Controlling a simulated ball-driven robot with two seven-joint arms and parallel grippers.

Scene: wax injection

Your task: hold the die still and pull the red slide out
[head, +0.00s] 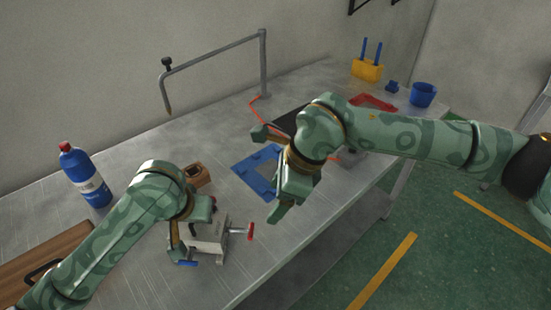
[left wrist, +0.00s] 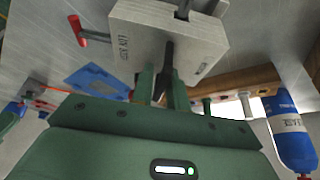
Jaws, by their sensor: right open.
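The die (head: 207,246) is a small grey metal block on the bench; in the left wrist view (left wrist: 150,38) it fills the top centre and bears printed letters. The red slide (head: 241,231) sticks out of its right side as a thin bar with a red cross-end, and shows in the left wrist view (left wrist: 80,32). My left gripper (head: 185,238) is at the die, with its dark fingertips against it; whether they clamp it is unclear. My right gripper (head: 268,174) is open and empty, up and right of the slide.
A blue-framed plate (head: 243,177) lies under my right gripper. A small brown block (head: 198,174) stands behind my left wrist. A blue bottle (head: 87,178) and a wooden board (head: 50,258) are at the left. A bent metal stand (head: 215,53), red tray (head: 374,102) and blue cup (head: 423,94) are farther back.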

